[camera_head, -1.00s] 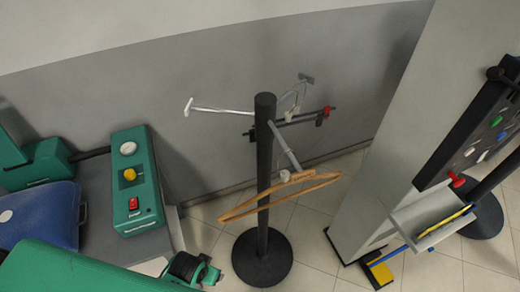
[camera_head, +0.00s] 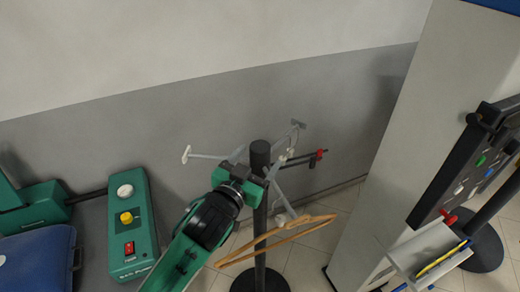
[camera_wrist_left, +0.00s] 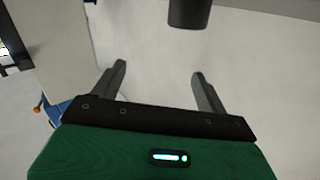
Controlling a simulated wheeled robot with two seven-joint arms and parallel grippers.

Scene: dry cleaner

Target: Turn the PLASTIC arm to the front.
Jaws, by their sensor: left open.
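A black upright post (camera_head: 260,155) carries several arms near its top. One pale arm (camera_head: 205,156) with a white end plate points left. Another thin arm (camera_head: 294,138) points to the back, and a dark arm with a red clip (camera_head: 318,157) points right. A metal arm (camera_head: 283,198) reaches forward with a wooden hanger (camera_head: 290,234) on it. I cannot read which arm is marked PLASTIC. My left gripper (camera_head: 256,164) is open at the post's top and hides part of the arms' roots. The left wrist view shows its fingers apart and empty, the post (camera_wrist_left: 187,12) beyond them.
A green control box (camera_head: 131,225) with a red switch and a blue-covered press (camera_head: 38,265) stand at the left. A grey pillar (camera_head: 412,120), a dark board (camera_head: 462,175) and a small tray (camera_head: 425,250) are at the right. A wall lies behind the post.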

